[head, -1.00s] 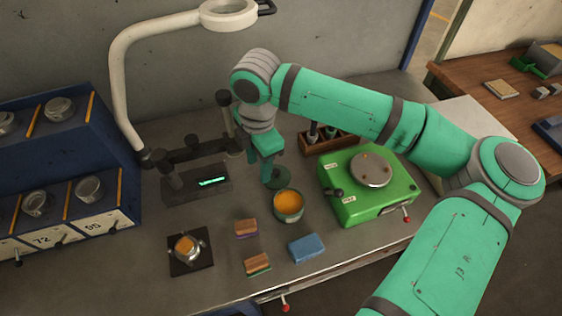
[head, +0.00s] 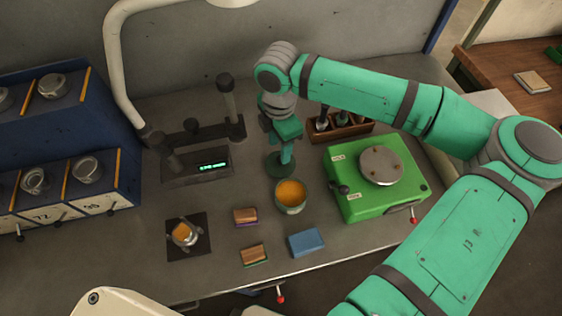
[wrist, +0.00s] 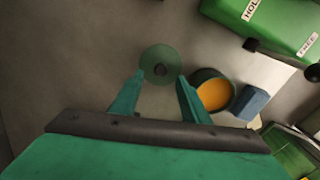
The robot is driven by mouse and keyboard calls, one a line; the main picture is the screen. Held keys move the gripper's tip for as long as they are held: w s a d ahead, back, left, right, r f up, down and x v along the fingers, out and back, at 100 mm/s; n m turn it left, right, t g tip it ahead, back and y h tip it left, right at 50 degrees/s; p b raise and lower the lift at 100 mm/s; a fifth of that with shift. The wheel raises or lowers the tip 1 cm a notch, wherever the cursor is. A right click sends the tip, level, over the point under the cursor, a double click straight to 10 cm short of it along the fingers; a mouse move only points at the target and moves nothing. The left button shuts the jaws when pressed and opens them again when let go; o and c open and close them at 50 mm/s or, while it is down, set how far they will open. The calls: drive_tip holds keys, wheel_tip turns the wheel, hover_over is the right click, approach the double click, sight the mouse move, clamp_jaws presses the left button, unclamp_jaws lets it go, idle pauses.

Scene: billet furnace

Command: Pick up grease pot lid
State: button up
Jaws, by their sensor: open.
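The grease pot lid is a flat dark green disc with a small dark knob at its centre; it lies on the grey bench in the head view (head: 277,169) and in the wrist view (wrist: 153,60). My gripper (head: 287,158) points down over it, partly covering it in the head view. In the wrist view my gripper (wrist: 160,78) is open, with the lid's knob seen between and just beyond the fingertips. Nothing is held. The grease pot (head: 291,207), open and full of orange grease, stands close beside the lid, just right of my right finger in the wrist view (wrist: 213,91).
A green machine (head: 350,210) with a round plate stands right of the pot. A wooden rack (head: 345,132) is behind. A blue block (head: 306,242) and two brown-topped blocks (head: 245,216) lie in front. A dark stand with a lit display (head: 212,166) is left.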

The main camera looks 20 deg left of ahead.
drive_tip(key=shift+w+d+f, duration=0.1)
drive_tip(key=shift+f, duration=1)
drive_tip(key=shift+d+f, duration=0.1)
drive_tip(key=shift+f, duration=1)
clamp_jaws()
